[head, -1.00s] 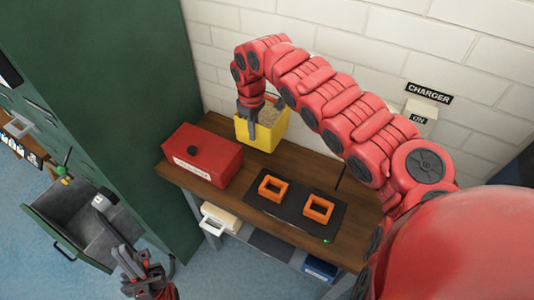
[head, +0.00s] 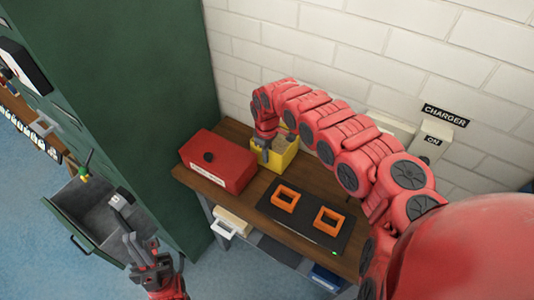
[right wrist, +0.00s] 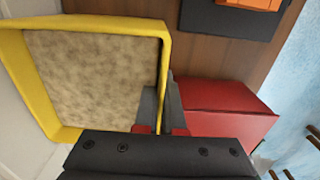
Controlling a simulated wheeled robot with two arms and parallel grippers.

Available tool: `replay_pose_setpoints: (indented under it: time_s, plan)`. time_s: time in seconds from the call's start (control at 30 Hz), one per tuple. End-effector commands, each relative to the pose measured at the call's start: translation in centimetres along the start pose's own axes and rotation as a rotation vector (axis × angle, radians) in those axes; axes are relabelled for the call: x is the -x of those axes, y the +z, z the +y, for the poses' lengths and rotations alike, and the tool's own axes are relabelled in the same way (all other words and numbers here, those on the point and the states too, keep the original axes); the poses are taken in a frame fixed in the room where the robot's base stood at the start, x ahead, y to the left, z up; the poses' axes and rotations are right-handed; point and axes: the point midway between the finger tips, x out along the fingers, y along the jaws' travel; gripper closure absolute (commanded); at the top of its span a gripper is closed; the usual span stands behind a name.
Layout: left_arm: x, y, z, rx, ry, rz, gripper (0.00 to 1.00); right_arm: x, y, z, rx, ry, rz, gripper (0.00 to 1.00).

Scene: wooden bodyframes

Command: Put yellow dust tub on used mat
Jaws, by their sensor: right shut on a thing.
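The yellow tub (head: 287,157), filled with pale brown dust, is at the back of the wooden table, just right of the red box. My right gripper (head: 264,149) is shut on its near-left wall. In the right wrist view, the fingers (right wrist: 160,112) pinch the tub's rim, and the dust tub (right wrist: 95,28) looks upright. Whether its base touches the table is hidden. A dark mat (head: 308,223) with two orange frames lies on the table; I cannot read any "used" label.
The red box (head: 218,160) with a black knob stands left of the tub. Orange frames (head: 285,199) occupy the mat. A green cabinet (head: 150,90) with an open drawer (head: 95,212) stands left. The charger switch (head: 433,138) is on the wall behind.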

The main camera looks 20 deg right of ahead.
Motion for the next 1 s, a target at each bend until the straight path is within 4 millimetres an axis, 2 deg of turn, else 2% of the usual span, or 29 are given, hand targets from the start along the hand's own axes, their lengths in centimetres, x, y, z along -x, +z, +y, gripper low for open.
replay_pose_setpoints:
  time_s: [0.33,0.37,0.5,0.77,0.83,1.0]
  plan:
    - [0.3,0.1,0.0,0.0,0.0,0.0,1.0,-0.4,-0.1,0.1,-0.001,0.002,0.001,1.0]
    - [0.2,0.0,0.0,0.0,0.0,0.0,1.0,-0.3,0.0,0.1,-0.001,0.001,0.001,0.88]
    - [0.2,0.0,0.0,0.0,0.0,0.0,1.0,-0.2,0.0,0.1,-0.001,0.001,0.001,0.64]
    - [0.2,0.0,0.0,0.0,0.0,0.0,1.0,-0.2,0.0,0.1,-0.001,0.001,0.001,0.64]
    - [-0.1,0.0,0.0,0.0,0.0,0.0,1.0,0.1,0.0,0.1,-0.001,0.001,0.002,0.64]
    - [0.9,0.1,0.0,0.0,0.0,0.0,1.0,1.6,0.0,0.3,-0.003,0.006,0.004,0.64]
